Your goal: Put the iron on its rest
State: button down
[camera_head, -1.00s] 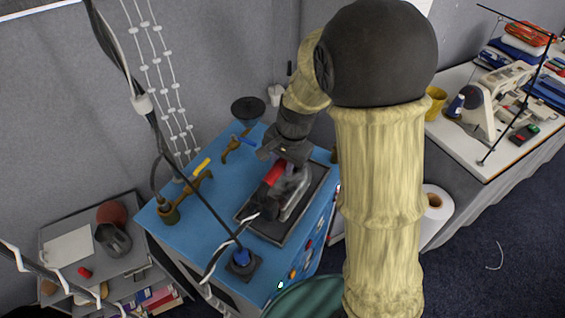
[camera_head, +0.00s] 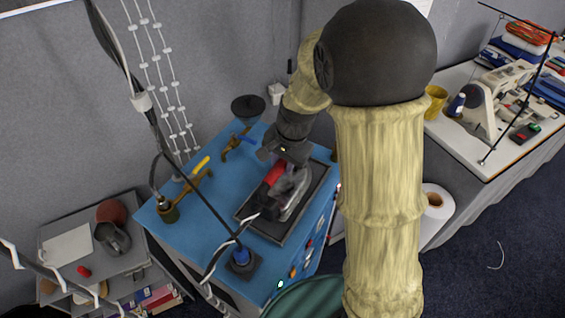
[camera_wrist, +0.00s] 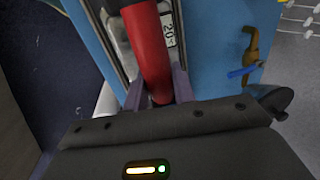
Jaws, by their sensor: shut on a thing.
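The iron (camera_head: 291,191) has a grey metal body and a red handle (camera_head: 275,173). It is on or just above the dark rectangular rest (camera_head: 255,222) on the blue table top; I cannot tell whether its sole touches. My gripper (camera_head: 283,160) reaches down from above, with its fingers on the handle. In the wrist view, the red handle (camera_wrist: 150,50) passes between the two fingers of my gripper (camera_wrist: 158,92), which are shut on it. Part of the pale iron body with a printed label (camera_wrist: 169,30) shows beside the handle. The gripper and arm hide some of the iron's far side.
The blue table top (camera_head: 205,232) holds a brass valve with a yellow lever (camera_head: 200,166), another with a blue lever (camera_head: 243,138) and a blue-capped fitting (camera_head: 240,256). Cables hang across the front left. A grey shelf (camera_head: 70,245) stands left; a sewing table (camera_head: 465,135) stands right.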

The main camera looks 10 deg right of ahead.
jog(key=shift+f+b, duration=0.4)
jog(key=shift+f, duration=0.05)
dwell(0.3)
jog(key=c, duration=1.2)
grip_release()
jog(key=shift+o, duration=0.6)
jog(key=shift+f, duration=0.15)
notch_tip(320, 180, up, 17)
jog(key=s+d+b, duration=0.2)
jog(key=shift+d, duration=0.35)
jog(key=s+d+f+n+h, duration=0.1)
jog(key=s+d+f+n, duration=0.2)
jog(key=s+f, duration=0.2)
jog(key=s+d+f+n+t, duration=0.1)
jog(key=s+d+f+n, duration=0.3)
jog(key=f, duration=0.8)
jog(key=shift+s+f+h+b, duration=0.2)
jog(key=shift+s+h+b, duration=0.2)
jog(key=shift+s, duration=0.3)
